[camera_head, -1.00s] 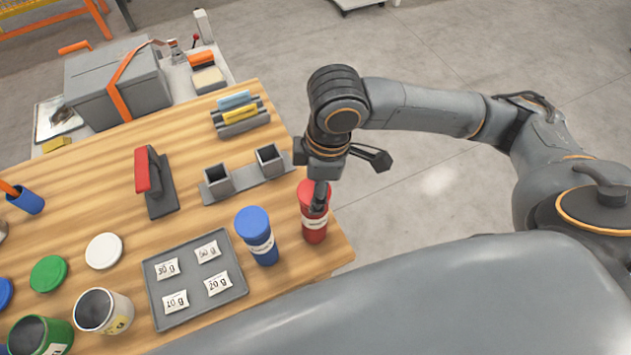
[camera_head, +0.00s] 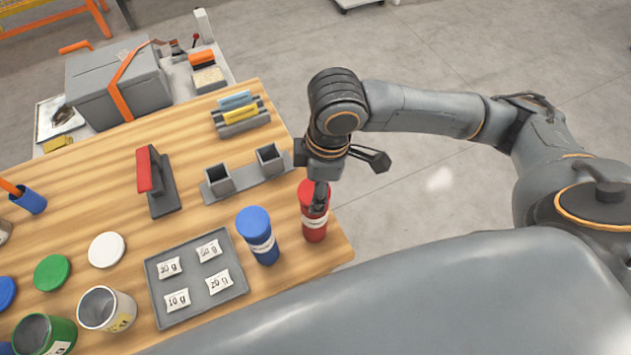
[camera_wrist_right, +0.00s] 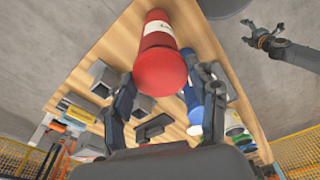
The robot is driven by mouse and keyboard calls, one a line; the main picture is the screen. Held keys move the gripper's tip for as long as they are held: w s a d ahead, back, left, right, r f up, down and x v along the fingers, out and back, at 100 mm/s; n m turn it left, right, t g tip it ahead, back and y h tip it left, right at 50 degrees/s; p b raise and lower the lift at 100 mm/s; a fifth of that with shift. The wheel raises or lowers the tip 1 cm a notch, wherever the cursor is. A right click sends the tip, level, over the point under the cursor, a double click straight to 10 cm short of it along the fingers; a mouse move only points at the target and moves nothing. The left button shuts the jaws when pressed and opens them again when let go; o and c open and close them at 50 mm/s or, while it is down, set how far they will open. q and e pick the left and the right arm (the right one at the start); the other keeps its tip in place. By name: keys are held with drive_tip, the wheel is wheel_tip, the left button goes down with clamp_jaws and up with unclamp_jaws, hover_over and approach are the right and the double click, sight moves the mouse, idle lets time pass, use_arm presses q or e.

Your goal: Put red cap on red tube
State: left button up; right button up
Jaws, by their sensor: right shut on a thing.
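The red tube (camera_head: 315,222) stands upright near the front right corner of the wooden table, with a pale label band. The red cap (camera_head: 307,191) is at its top, partly hidden by my right gripper (camera_head: 319,203), which points down at it. In the right wrist view, the red cap (camera_wrist_right: 160,73) is at the end of the red tube (camera_wrist_right: 157,18), with no clear gap between them. My right gripper's fingers (camera_wrist_right: 166,100) are on either side, shut on the red cap. My left gripper (camera_wrist_right: 248,33) shows small at the upper right of that view, its fingers apart and empty.
A blue-capped blue tube (camera_head: 260,240) stands close left of the red one. A grey tray (camera_head: 160,308) with labelled packets lies further left. A holder with two square sockets (camera_head: 245,178) is behind. Green and white jars (camera_head: 105,309) and loose lids stand at the left.

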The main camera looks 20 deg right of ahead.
drive_tip(key=shift+f+p, duration=0.55)
drive_tip(key=shift+p, duration=0.6)
idle(1.8)
drive_tip(key=o, duration=0.8)
drive_tip(key=shift+o, duration=0.4)
drive_tip(key=shift+o, duration=1.4)
drive_tip(key=shift+r, duration=0.1)
wheel_tip(320, 180, up, 7)
drive_tip(key=p, duration=0.9)
